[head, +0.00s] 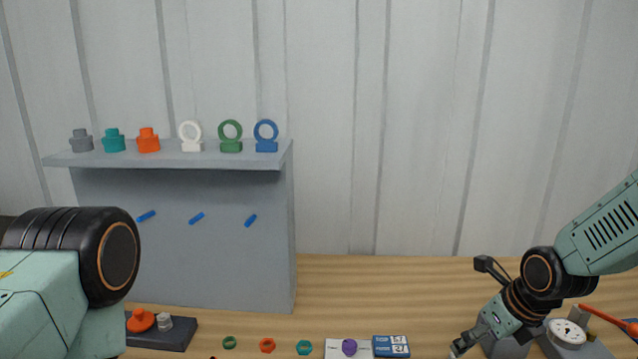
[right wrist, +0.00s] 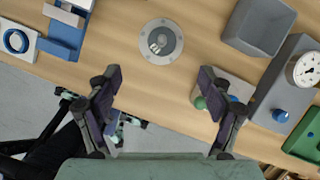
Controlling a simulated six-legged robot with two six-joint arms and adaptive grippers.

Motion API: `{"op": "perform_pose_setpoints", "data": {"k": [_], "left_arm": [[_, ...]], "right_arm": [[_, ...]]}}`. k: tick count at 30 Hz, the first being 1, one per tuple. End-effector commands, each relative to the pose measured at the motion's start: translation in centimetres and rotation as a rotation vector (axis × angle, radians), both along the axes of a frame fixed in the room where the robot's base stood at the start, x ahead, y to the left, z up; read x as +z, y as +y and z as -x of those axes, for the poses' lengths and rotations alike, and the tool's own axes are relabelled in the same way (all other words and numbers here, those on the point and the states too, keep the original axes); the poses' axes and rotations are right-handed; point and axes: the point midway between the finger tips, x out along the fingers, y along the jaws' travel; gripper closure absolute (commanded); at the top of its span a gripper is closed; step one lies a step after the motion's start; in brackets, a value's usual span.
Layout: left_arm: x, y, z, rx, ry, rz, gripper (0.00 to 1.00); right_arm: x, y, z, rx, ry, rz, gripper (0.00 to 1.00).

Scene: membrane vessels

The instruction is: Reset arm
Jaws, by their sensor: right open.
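My right gripper (head: 456,348) is at the lower right in the head view, tilted down over the table, with its tips near the bottom edge. In the right wrist view the right gripper (right wrist: 160,78) has its two dark fingers spread wide with nothing between them. A round grey disc (right wrist: 149,52) with a small metal piece on it lies beyond the fingers. My left arm fills the lower left of the head view, and its gripper does not show.
A grey shelf (head: 230,162) holds several coloured plugs and rings. A dark block (head: 178,335) with an orange knob stands below it. Small nuts lie along the front. In the right wrist view are a grey bin (right wrist: 258,28), a dial gauge (right wrist: 306,68) and a green tray (right wrist: 303,142).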

Motion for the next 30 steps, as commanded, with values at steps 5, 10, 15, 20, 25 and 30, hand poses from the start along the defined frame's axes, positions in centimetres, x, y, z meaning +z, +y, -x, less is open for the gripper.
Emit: {"op": "perform_pose_setpoints", "data": {"k": [5,10,15,20,25,30], "left_arm": [[0.0,0.0,0.0,0.0,0.0,0.0,0.6],[0.0,0.0,0.0,0.0,0.0,0.0,0.6],[0.0,0.0,0.0,0.0,0.0,0.0,0.6],[0.0,0.0,0.0,0.0,0.0,0.0,0.6],[0.0,0.0,0.0,0.0,0.0,0.0,0.6],[0.0,0.0,0.0,0.0,0.0,0.0,0.6]], "right_arm": [[-1.3,0.1,-0.5,0.001,0.001,0.002,0.2],[-2.3,0.2,-0.9,0.0,0.0,0.001,0.2],[-3.2,0.3,-1.3,0.0,0.001,0.001,0.2],[-3.8,0.4,-1.6,0.0,0.0,0.001,0.2],[-4.5,0.5,-1.8,0.0,0.001,0.001,0.2],[-5.2,0.5,-2.1,-0.001,0.0,0.002,0.2]]}}
